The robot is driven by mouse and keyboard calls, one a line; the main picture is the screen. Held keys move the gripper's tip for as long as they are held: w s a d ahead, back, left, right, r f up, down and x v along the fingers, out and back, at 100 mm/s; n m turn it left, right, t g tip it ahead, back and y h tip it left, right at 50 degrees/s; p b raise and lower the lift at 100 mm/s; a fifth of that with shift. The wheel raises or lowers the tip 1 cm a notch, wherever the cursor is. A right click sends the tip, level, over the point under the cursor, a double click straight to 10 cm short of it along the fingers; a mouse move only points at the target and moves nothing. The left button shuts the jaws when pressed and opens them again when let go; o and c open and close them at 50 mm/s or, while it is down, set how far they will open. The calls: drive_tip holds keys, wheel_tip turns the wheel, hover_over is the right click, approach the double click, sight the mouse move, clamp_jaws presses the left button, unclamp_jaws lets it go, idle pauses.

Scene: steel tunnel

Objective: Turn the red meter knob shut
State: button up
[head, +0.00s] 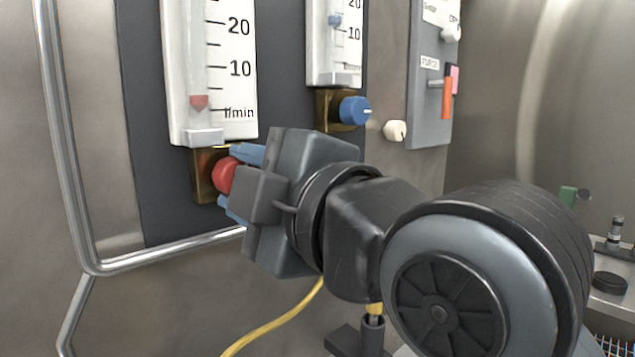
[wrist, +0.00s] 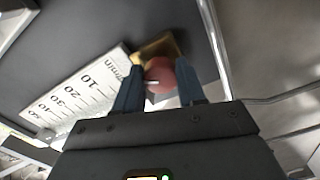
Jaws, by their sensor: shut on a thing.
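The red meter knob (head: 225,175) sits on a brass block (head: 204,177) below the left flow meter (head: 210,75). The red float (head: 199,101) in that meter's tube rests low, below the 10 mark. My gripper (head: 232,181) is at the knob, with one blue finger above it and one below, shut on it. In the wrist view the red knob (wrist: 168,76) lies between the two blue fingertips, and a white mark shows on its face. The gripper body hides part of the knob in the head view.
A grey panel (head: 430,80) with a red-orange lever (head: 447,97) and cream knobs stands further right. A metal rail (head: 170,255) runs below and left of the meters.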

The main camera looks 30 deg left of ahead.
drive_tip(key=shift+f, duration=0.1)
drive_tip(key=o, duration=1.1)
drive_tip(key=shift+c, duration=0.2)
drive_tip(key=v, duration=0.7)
drive_tip(key=shift+d, duration=0.4)
drive_tip(key=shift+s, duration=0.1)
